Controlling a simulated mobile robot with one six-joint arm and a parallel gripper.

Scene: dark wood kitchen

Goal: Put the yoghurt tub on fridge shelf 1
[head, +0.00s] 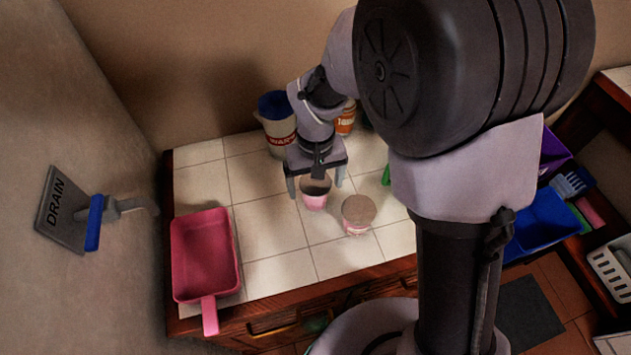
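A small pink tub (315,201) with a greyish top stands on the white tiled counter (270,215). A wider tub (357,213) with a brownish lid and a pink and white side stands just to its right and nearer the front. I cannot read either label, so I cannot tell which is the yoghurt tub. My gripper (316,189) points down over the small pink tub, with one finger on each side. The fingers look open, with gaps to the tub. The fridge and its shelf 1 are not recognisable in view.
A pink pan (204,257) lies at the counter's left end. A blue bin (545,222) is at the right. A drain lever (95,222) is on the left wall.

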